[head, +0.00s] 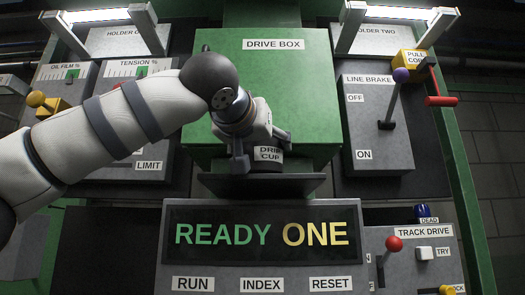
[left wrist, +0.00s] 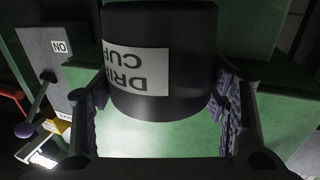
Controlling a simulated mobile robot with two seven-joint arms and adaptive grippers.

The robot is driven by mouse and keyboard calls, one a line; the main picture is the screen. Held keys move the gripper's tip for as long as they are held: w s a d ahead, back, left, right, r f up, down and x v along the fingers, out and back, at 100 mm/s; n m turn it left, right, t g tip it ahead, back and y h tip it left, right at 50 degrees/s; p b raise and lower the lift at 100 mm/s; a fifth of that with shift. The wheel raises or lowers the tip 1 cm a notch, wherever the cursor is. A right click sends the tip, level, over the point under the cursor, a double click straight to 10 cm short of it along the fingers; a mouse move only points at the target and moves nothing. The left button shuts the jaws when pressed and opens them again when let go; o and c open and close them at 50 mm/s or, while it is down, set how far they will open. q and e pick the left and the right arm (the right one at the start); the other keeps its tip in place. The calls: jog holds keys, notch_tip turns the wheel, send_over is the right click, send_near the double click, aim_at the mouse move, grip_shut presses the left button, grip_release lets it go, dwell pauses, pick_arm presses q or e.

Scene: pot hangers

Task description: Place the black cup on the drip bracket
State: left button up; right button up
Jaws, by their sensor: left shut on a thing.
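The black cup (head: 268,158), with a white "DRIP CUP" label, is at the front of the green drive box. My left gripper (head: 256,150) is shut on it, in front of the box face. In the left wrist view the cup (left wrist: 160,70) fills the upper middle, its label upside down, between the two fingers of my gripper (left wrist: 160,110). A dark flat bracket (head: 262,187) juts out below the drive box. The cup is just above or on it; I cannot tell whether they touch. My right gripper is not in view.
The green drive box (head: 300,90) stands directly behind the cup. Below is a display panel (head: 262,234) reading "READY ONE". The line brake lever (head: 393,95) is to the right, and the yellow oil-film knob (head: 37,99) is at left. A red-tipped lever (head: 394,244) stands lower right.

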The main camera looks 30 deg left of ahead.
pick_arm(q)
jog(key=shift+a+f, duration=0.1)
jog(key=shift+f, duration=0.45)
jog(key=shift+f, duration=0.1)
jog(key=o, duration=1.1)
jog(key=shift+f, duration=0.1)
jog(key=shift+s+r, duration=0.1)
jog(key=shift+r, duration=0.15)
jog(key=v, duration=1.2)
